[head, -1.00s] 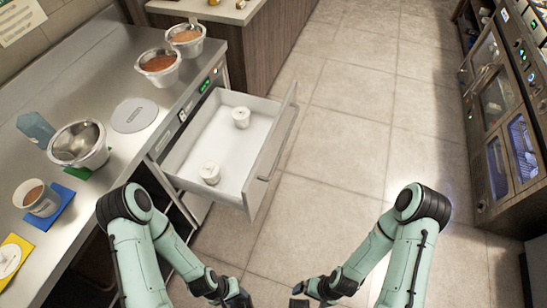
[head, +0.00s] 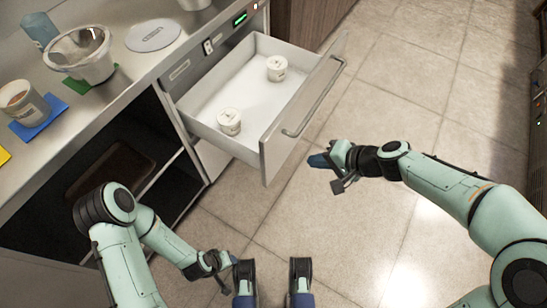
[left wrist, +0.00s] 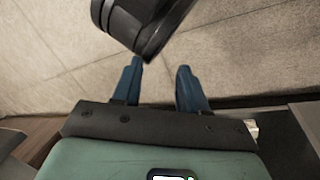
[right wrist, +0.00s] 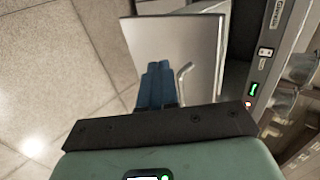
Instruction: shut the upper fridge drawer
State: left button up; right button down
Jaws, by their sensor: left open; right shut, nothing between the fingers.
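The upper fridge drawer (head: 270,145) is pulled out from under the steel counter, with two white lidded tubs (head: 229,121) inside. Its front panel and bar handle (head: 315,97) face right. My right gripper (head: 318,160) is shut and empty, to the right of the drawer front and apart from it in the head view. In the right wrist view the closed fingers (right wrist: 157,82) point toward the drawer front (right wrist: 178,42), beside the handle (right wrist: 185,70). My left gripper (head: 230,260) is low, below the drawer; its fingers (left wrist: 158,85) are open and empty in the left wrist view.
The counter holds a metal bowl (head: 82,55), a cup (head: 22,100) on a blue mat and a grey disc (head: 153,36). An open dark compartment (head: 85,150) lies left of the drawer. The tiled floor (head: 400,90) to the right is clear.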

jog(key=b, duration=0.1)
send_near(270, 153)
jog(key=s+f+x, duration=0.1)
jog(key=x, duration=0.4)
pick_arm(q)
jog(key=shift+w+a+f+t, duration=0.15)
jog(key=shift+w+a+f, duration=0.2)
jog(key=shift+w, duration=0.2)
jog(key=shift+w+a+f+t, duration=0.2)
jog(key=shift+w+f, duration=0.15)
jog(key=shift+w, duration=0.15)
pick_arm(e)
jog(key=shift+w+a+r, duration=0.2)
jog(key=shift+w+a, duration=0.1)
jog(key=shift+w, duration=0.25)
